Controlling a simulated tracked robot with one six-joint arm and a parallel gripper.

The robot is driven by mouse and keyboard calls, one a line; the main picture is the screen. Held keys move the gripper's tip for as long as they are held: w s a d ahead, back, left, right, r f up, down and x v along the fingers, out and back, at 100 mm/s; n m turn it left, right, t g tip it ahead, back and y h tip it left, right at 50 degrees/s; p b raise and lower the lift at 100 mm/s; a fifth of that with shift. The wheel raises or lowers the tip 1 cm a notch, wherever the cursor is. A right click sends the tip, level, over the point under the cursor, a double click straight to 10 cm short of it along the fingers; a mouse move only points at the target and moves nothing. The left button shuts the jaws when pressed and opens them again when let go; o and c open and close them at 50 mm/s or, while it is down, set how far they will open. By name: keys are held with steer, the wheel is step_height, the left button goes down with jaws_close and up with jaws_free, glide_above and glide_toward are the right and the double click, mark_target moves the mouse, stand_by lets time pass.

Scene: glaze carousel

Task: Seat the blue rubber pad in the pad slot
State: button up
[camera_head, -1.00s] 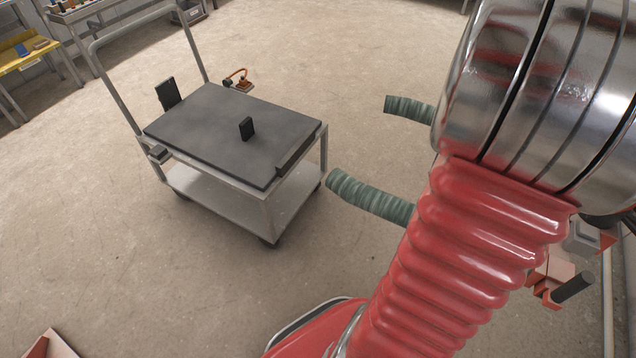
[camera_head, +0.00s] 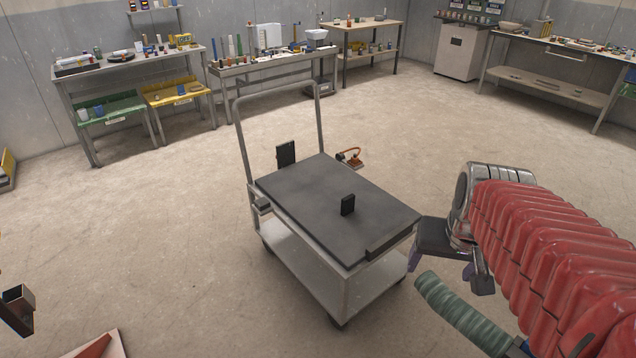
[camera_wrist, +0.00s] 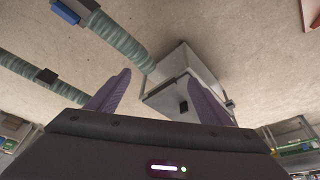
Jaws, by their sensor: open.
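My gripper (camera_head: 446,270) hangs to the right of the cart in the head view, with purple fingers pointing down. In the wrist view its fingers (camera_wrist: 160,76) are spread apart with nothing between them. A small blue item (camera_head: 181,90) lies on the yellow shelf at the back left, far from my gripper. It is too small to tell whether it is the blue rubber pad. I cannot make out the pad slot in either view.
A cart (camera_head: 300,205) with a dark top stands in the middle, near my gripper. Benches line the walls.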

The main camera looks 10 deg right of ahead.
steer(key=s+a+r+n+t+y, duration=0.1)
steer(key=s+a+n, duration=0.1)
steer(key=a, duration=0.6)
steer(key=s+a+r+n+t, duration=0.1)
steer(key=s+a+n, duration=0.1)
steer(key=a, duration=0.5)
steer(key=shift+a+r+n+y, duration=0.2)
steer(key=shift+a+n+y, duration=0.2)
steer(key=shift+n, duration=0.1)
steer(key=shift+c, duration=0.5)
